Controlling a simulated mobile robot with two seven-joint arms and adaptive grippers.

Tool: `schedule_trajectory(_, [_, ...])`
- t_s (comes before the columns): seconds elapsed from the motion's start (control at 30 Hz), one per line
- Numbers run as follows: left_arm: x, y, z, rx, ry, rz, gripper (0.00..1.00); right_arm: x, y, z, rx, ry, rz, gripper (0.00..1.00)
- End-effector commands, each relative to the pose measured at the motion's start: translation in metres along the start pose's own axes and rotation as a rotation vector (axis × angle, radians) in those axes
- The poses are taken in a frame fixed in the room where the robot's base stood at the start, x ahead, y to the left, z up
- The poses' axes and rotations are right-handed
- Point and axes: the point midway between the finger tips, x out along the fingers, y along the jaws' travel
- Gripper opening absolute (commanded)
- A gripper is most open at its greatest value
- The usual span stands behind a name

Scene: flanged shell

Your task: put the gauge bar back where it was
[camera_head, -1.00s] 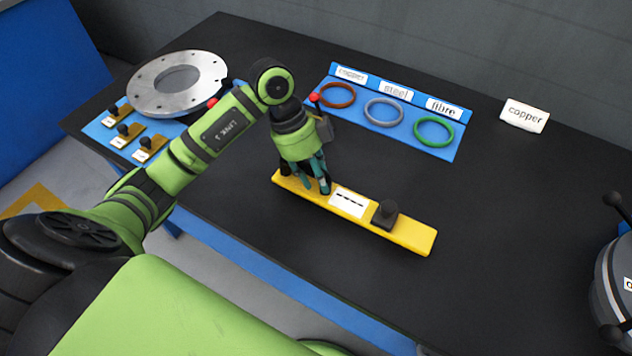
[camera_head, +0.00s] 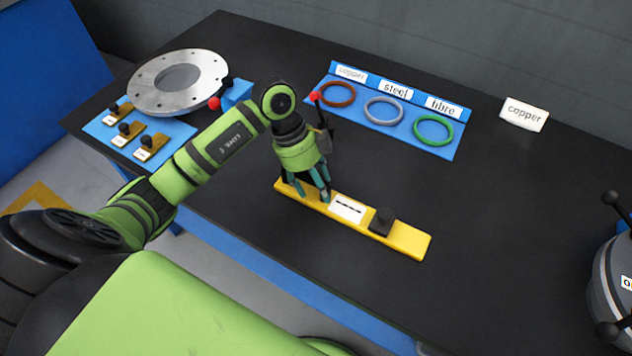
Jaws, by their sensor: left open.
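The gauge bar (camera_head: 408,239) is a long yellow bar with a white marked label and a black knob (camera_head: 382,220) towards its right end. It lies flat on the black table top, slanting down to the right. My left gripper (camera_head: 310,193) is open, pointing down at the left part of the bar. Its fingers are at or just over the bar; I cannot tell whether they touch it. They hide a little of the bar's left end. My right gripper is not in view.
A blue tray (camera_head: 451,149) holds brown, grey and green rings behind the bar. A white "copper" card (camera_head: 524,114) stands to its right. A metal flange (camera_head: 205,91) and a blue board (camera_head: 172,133) with small knobbed pieces are at left. A grey shell (camera_head: 612,290) stands at the right edge.

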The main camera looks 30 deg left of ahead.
Motion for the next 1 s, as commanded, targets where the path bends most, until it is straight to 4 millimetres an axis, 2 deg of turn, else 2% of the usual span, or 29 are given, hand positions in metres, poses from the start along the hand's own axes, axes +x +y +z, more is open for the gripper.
schedule_trajectory(0.17, [-0.017, -0.002, 0.000, 0.001, -0.002, -0.006, 0.59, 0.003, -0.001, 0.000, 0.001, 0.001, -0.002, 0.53])
schedule_trajectory(0.5, [-0.088, -0.001, 0.000, 0.001, -0.002, -0.006, 0.59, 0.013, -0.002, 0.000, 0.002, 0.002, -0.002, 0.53])
schedule_trajectory(0.6, [-0.104, -0.001, 0.000, 0.001, -0.002, -0.004, 0.59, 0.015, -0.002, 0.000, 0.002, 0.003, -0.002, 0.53])
schedule_trajectory(0.8, [-0.121, 0.000, -0.001, 0.000, 0.000, -0.001, 0.59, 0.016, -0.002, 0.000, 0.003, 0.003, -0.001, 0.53])
schedule_trajectory(1.0, [-0.122, 0.000, -0.001, -0.001, 0.000, 0.000, 0.59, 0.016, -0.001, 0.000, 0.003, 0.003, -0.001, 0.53])
